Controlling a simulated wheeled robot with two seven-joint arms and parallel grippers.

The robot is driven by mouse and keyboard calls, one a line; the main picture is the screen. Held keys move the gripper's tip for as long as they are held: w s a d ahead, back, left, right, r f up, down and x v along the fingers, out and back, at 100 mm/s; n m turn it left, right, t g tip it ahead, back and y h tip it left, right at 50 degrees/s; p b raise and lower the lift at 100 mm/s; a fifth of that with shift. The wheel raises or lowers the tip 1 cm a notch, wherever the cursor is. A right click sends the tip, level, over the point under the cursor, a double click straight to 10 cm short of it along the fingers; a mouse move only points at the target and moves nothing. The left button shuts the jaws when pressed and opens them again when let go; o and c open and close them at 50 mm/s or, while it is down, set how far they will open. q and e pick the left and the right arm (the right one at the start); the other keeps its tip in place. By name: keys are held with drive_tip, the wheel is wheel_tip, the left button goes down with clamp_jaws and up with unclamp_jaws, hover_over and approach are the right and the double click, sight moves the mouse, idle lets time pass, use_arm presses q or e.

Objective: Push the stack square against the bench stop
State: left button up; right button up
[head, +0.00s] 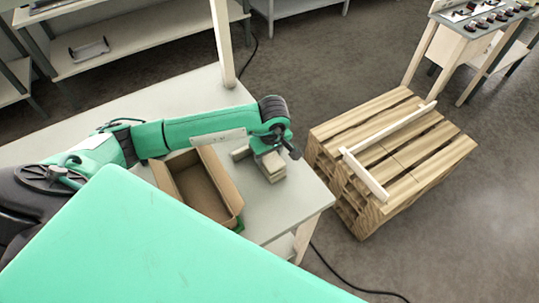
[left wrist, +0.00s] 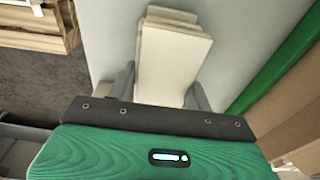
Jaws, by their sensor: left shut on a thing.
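The stack (head: 272,172) is a small pile of flat, pale pieces on the grey bench (head: 295,195), near its right end. In the left wrist view the stack (left wrist: 172,60) shows several cream layers, slightly out of line with each other. My left gripper (head: 266,155) reaches down over it, and its two grey fingers (left wrist: 163,90) are on either side of the near end, shut on it. The gripper hides part of the stack in the head view. A pale block (head: 240,153) lies just left of it; I cannot tell whether this is the bench stop. My right gripper is out of view.
An open cardboard box (head: 232,200) stands left of the stack, with a green edge (left wrist: 275,65) beside it. A wooden pallet stack (head: 400,150) with pale bars on top stands right of the bench. A pale post (head: 222,45) rises at the bench's back edge.

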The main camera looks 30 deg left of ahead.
use_arm(q)
drive_tip(key=shift+w+a, duration=0.3)
drive_tip(key=shift+a, duration=0.1)
drive_tip(key=shift+a+b, duration=0.2)
drive_tip(key=shift+b, duration=0.15)
drive_tip(key=shift+w+r, duration=0.1)
idle(1.1)
drive_tip(key=shift+d+b, duration=0.1)
drive_tip(key=shift+b, duration=0.25)
idle(0.4)
drive_tip(key=o, duration=1.2)
drive_tip(key=shift+d, duration=0.1)
drive_tip(key=shift+c, duration=0.2)
